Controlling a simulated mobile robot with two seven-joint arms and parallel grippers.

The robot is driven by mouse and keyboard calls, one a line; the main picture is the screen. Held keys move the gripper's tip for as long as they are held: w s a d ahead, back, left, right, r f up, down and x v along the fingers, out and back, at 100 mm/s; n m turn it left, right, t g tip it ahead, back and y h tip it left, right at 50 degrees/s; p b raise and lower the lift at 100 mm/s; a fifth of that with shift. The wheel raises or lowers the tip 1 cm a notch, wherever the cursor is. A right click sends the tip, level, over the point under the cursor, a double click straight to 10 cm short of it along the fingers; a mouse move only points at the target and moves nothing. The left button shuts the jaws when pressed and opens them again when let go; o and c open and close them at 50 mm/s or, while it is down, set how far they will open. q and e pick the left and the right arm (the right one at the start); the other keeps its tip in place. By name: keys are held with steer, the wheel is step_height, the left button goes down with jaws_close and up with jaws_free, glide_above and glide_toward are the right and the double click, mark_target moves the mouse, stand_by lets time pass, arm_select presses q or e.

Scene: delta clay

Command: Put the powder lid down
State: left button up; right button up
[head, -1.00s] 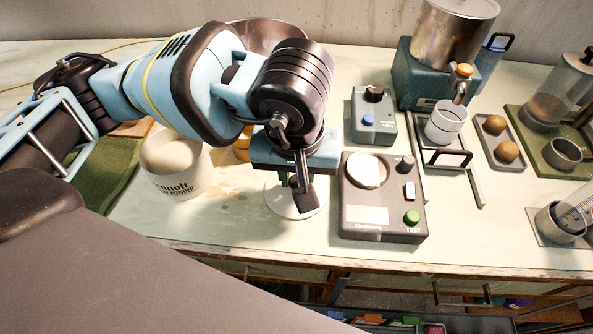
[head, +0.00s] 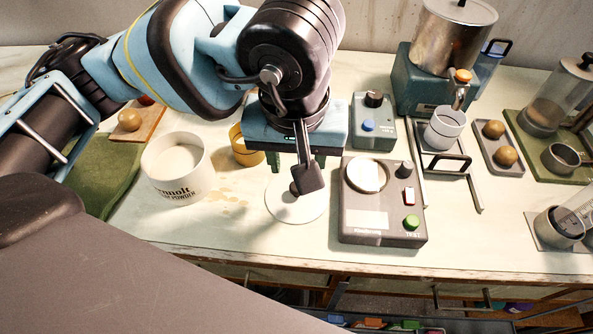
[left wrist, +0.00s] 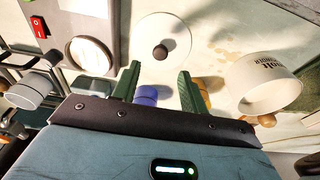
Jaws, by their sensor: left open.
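The powder lid (head: 280,207), a flat white disc with a dark round knob, lies flat on the table between the powder tub and the grey test device. It also shows in the left wrist view (left wrist: 178,28), its knob just beyond my fingers. My left gripper (head: 307,178) is open and empty, just above the lid, and partly hides it in the head view. Its two green fingers show apart in the left wrist view (left wrist: 159,72). The white powder tub (head: 180,186) stands open to the left, with pale powder inside. My right gripper is not in view.
The grey test device (head: 383,222) with a pale round pan stands close right of the lid. A yellow cup (head: 243,150) is behind, and a blue-buttoned box (head: 373,128) stands behind the device. The table in front of the tub is clear.

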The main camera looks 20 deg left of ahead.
arm_select(q)
steer(key=r, duration=0.5)
steer(key=shift+s+d+r, duration=0.15)
steer(key=shift+s+r, duration=0.2)
steer(key=shift+s, duration=0.05)
